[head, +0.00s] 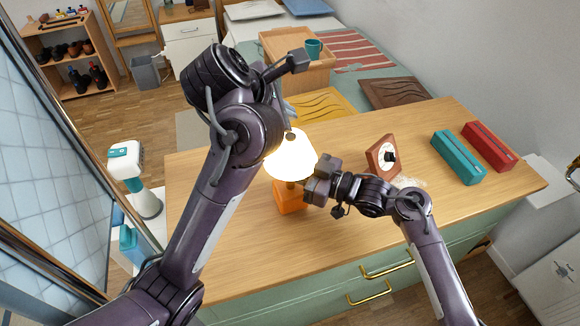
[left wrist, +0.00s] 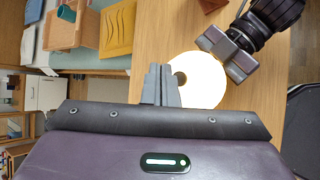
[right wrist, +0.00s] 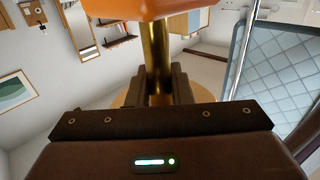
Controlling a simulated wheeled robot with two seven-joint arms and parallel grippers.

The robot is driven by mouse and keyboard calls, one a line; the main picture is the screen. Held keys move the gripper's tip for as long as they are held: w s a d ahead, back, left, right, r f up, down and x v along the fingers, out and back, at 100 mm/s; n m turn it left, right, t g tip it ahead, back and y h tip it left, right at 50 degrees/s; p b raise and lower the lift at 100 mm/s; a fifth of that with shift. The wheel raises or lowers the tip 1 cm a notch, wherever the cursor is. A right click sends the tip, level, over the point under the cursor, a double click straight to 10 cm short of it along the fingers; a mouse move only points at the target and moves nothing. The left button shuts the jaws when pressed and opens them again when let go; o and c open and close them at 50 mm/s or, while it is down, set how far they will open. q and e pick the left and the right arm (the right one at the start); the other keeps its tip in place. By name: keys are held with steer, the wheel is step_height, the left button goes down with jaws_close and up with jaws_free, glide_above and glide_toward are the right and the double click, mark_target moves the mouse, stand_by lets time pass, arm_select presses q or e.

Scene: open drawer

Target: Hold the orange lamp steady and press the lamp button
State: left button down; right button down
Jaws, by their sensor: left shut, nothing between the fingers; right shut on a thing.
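The lamp has a glowing white shade (head: 290,158) and an orange base (head: 290,195), and stands upright on the wooden counter (head: 225,230). A dark round button (head: 290,136) sits on top of the shade; it also shows in the left wrist view (left wrist: 180,78). My left gripper (head: 288,112) is shut and empty, its tips close to the shade top beside the button; I cannot tell whether they touch. My right gripper (head: 312,186) is shut on the brass stem (right wrist: 156,50) between shade and base. In the right wrist view the orange base (right wrist: 145,8) shows at the top.
A brown wooden clock-like block (head: 375,158), a teal box (head: 457,160) and a red box (head: 488,146) stand on the counter to the right. A wooden tray (head: 275,48) with a teal cup (head: 313,48) is behind. The front left counter is clear.

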mark_target(297, 131)
arm_select(q)
steer(key=shift+f, duration=1.3)
steer(key=shift+f, duration=0.15)
stand_by(1.0)
steer(key=shift+f, duration=0.4)
stand_by(0.4)
steer(key=shift+r, duration=0.55)
step_height(297, 131, up, 6)
stand_by(0.6)
